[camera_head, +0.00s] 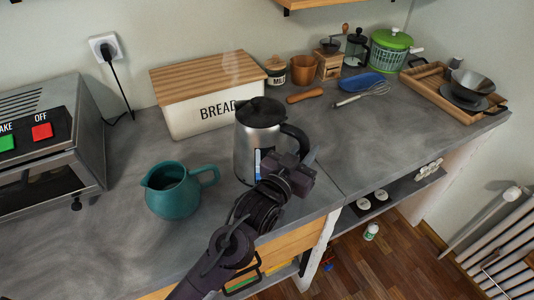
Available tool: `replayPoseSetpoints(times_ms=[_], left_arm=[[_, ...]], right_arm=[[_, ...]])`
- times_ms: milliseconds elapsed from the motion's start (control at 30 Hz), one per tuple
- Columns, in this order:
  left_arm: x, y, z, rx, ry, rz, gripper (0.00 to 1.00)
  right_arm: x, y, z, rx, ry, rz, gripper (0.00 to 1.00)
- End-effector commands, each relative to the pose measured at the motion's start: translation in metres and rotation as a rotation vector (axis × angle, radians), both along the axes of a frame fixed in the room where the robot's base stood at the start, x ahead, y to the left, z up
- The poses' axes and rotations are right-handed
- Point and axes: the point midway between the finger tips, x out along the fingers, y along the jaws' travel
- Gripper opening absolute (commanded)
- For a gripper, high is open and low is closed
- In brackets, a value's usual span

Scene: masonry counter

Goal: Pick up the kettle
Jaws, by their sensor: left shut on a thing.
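The kettle (257,135) is a silver steel jug with a black lid and a black handle on its right side. It stands upright in the middle of the grey counter, and faint wisps of steam rise above it. My left gripper (306,163) is at the right side of the kettle, shut on the black handle. The gripper and wrist hide the lower handle and part of the kettle's lower right side. My right gripper does not show.
A teal pitcher (173,191) stands left of the kettle. The white bread box (190,120) with a wooden lid is close behind it. A steel toaster machine (50,140) is at far left. A whisk (362,94) and wooden tray (440,92) lie right. The counter's front edge is near.

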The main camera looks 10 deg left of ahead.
Motion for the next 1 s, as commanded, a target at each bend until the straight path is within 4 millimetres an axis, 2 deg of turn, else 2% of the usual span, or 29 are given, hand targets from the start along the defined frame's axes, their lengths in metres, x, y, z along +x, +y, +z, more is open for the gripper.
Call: replayPoseSetpoints(times_ms=[933,1000], left_arm=[[0.0003,0.0006,0.0002,0.006,-0.003,0.001,0.0],[0.0007,0.0007,0.0081,0.004,-0.021,0.0,0.0]], right_arm=[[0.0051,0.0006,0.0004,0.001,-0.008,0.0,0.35],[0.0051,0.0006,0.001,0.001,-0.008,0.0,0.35]])
